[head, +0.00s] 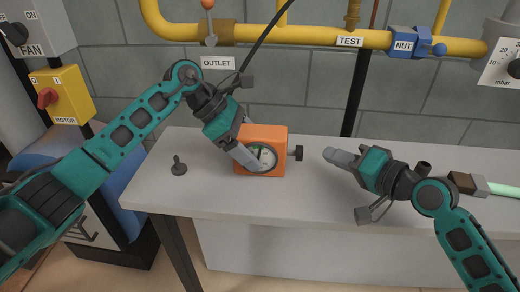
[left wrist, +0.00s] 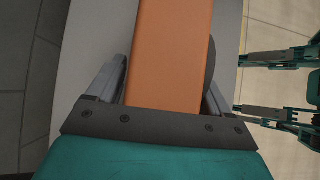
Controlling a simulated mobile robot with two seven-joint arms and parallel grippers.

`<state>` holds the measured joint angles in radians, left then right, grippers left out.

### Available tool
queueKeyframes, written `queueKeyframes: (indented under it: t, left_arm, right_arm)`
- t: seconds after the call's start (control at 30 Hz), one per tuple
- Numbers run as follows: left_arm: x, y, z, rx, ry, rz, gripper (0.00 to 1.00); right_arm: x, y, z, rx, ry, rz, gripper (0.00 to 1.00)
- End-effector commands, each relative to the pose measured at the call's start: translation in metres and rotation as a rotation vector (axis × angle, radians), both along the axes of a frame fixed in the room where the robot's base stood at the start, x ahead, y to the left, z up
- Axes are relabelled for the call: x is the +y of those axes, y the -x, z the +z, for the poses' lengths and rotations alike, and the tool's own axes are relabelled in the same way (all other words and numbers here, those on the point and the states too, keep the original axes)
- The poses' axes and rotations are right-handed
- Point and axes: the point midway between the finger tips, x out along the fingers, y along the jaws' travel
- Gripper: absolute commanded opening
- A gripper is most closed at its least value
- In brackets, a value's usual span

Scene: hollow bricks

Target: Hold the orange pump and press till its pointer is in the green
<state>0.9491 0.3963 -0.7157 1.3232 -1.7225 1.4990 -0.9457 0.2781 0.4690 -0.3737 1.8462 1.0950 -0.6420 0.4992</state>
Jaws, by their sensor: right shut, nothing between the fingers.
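The orange pump (head: 262,135) is a box on the grey bench. It has a round gauge (head: 266,158) on its front face and a black knob (head: 297,153) on its right side. My left gripper (head: 246,152) reaches it from the upper left. In the left wrist view, its fingers lie along both sides of the orange pump (left wrist: 170,55) and look closed on it. One finger hides part of the gauge; the pointer is too small to read. My right gripper (head: 335,155) is shut and empty, to the right of the knob and apart from it.
A small black stopper-like piece (head: 179,166) stands on the bench (head: 205,200) at left. A pale green rod with a brown end (head: 470,184) lies behind my right arm. Yellow pipes (head: 300,36) run along the wall, with a hanging dark hose. The bench front is clear.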

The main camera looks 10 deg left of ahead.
Motion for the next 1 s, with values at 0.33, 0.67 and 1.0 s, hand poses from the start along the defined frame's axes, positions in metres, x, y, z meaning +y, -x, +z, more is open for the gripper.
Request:
queueKeyframes:
  t: [0.33, 0.67, 1.0]
  left_arm:
    - [-0.001, 0.000, 0.000, 0.000, 0.001, -0.001, 0.94]
    - [0.026, -0.001, 0.031, -0.004, -0.001, 0.002, 0.94]
    - [0.068, 0.000, 0.081, -0.002, 0.001, 0.001, 0.94]
  right_arm:
    - [0.000, 0.000, 0.000, 0.000, 0.000, 0.000, 0.00]
    - [0.000, 0.000, 0.000, 0.000, 0.000, 0.000, 0.00]
    - [0.000, 0.000, 0.000, 0.000, 0.000, 0.000, 0.00]
